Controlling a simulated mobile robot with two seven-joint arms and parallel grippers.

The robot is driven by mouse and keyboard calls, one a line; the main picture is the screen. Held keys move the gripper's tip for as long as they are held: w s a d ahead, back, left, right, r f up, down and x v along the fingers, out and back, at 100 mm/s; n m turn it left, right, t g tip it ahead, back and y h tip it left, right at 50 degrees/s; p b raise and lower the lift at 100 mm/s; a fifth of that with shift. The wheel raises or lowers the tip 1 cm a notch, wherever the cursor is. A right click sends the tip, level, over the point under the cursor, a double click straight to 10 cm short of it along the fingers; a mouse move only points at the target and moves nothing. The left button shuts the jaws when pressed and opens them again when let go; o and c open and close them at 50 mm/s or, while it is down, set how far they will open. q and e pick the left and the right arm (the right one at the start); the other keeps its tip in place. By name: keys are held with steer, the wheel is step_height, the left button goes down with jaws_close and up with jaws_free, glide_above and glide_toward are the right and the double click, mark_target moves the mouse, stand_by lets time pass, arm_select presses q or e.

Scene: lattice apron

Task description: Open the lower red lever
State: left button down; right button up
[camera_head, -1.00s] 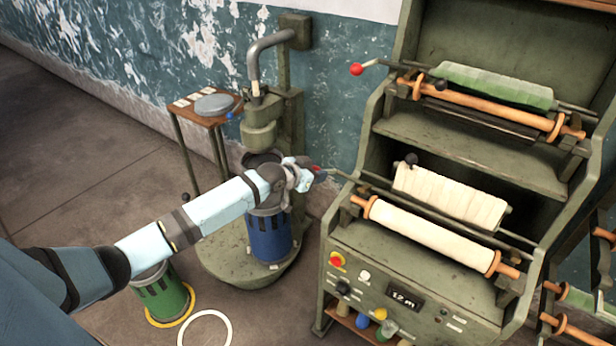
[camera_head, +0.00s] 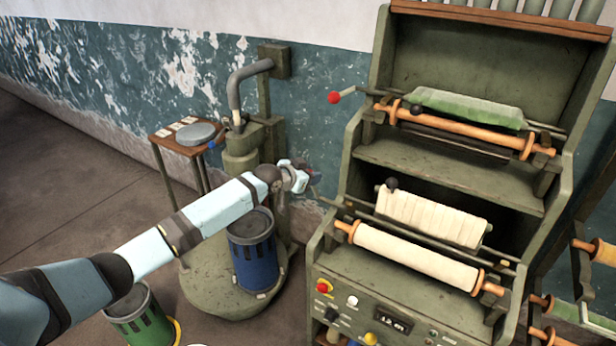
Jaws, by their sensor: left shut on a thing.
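The lower red lever (camera_head: 328,202) is a thin rod at the left end of the machine's lower roller. Its red knob is hidden by my left gripper (camera_head: 310,175), which is shut on the lever's end. The rod rises steeply from its pivot to the fingers. The upper red lever (camera_head: 334,97) sticks out to the left above, clear of my arm. My right gripper is out of view.
The green machine (camera_head: 450,172) has an upper green roll (camera_head: 465,106) and a lower cream roll (camera_head: 415,257). Behind my left forearm stand a blue bin (camera_head: 254,262) and a pipe column (camera_head: 240,150). A green bin (camera_head: 140,318) is at lower left.

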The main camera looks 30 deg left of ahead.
arm_select(q)
steer(key=shift+w+a, duration=0.1)
steer(key=c, duration=0.8)
jaws_free()
steer(key=shift+o, duration=0.6)
steer(key=shift+f, duration=0.1)
steer(key=shift+s+a, duration=0.1)
steer(key=shift+s, duration=0.25)
steer(key=b+v, duration=0.1)
steer(key=v, duration=1.2)
steer(key=shift+r+b, duration=0.2)
steer(key=shift+b, duration=0.15)
